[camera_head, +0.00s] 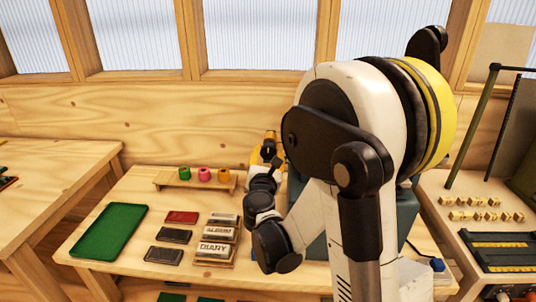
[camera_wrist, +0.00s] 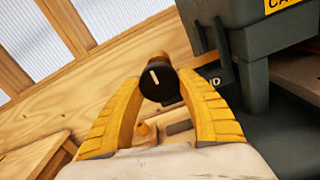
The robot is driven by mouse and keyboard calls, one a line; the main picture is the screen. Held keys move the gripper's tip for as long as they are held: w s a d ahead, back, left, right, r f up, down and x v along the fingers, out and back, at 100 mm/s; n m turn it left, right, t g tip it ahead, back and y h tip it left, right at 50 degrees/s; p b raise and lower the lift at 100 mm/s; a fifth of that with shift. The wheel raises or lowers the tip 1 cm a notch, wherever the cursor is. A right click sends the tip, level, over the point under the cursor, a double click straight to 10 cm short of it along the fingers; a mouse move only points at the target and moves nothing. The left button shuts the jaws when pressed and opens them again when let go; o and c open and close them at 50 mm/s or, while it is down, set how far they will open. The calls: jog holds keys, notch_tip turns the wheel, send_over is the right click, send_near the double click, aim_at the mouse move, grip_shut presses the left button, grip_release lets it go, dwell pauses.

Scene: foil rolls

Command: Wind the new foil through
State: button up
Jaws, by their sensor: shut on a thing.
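My gripper (camera_wrist: 158,88) has its two yellow fingers closed around a black round knob (camera_wrist: 156,84) with a white line on its face. A brownish cylindrical end shows just behind the knob. The knob is beside a dark grey-green machine (camera_wrist: 235,85), where part of a label ending in "ND" shows. In the head view the yellow fingers of my gripper (camera_head: 267,147) are small and partly hidden by my arm, and the machine (camera_head: 407,215) is mostly behind my arm. The foil inside the machine is not visible.
A green tray (camera_head: 110,230) lies at the bench's left. Dark and red blocks (camera_head: 182,217) and lettered plates (camera_head: 215,248) lie mid-bench. A side bench (camera_head: 480,215) at the right holds small brass-coloured pieces. A wooden wall with windows stands behind.

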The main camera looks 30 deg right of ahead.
jog(key=shift+m, duration=0.3)
jog(key=m+b, duration=0.1)
jog(key=m, duration=0.3)
jog(key=shift+w+a, duration=0.1)
jog(key=m, duration=0.5)
jog(key=shift+r+b, duration=0.15)
jog(key=shift+b, duration=0.25)
jog(key=m, duration=0.5)
jog(key=shift+r, duration=0.15)
jog(key=m, duration=0.4)
jog(key=shift+r+m+b, duration=0.1)
jog(key=shift+m+b, duration=0.2)
jog(key=shift+m, duration=0.1)
jog(key=o, duration=1.2)
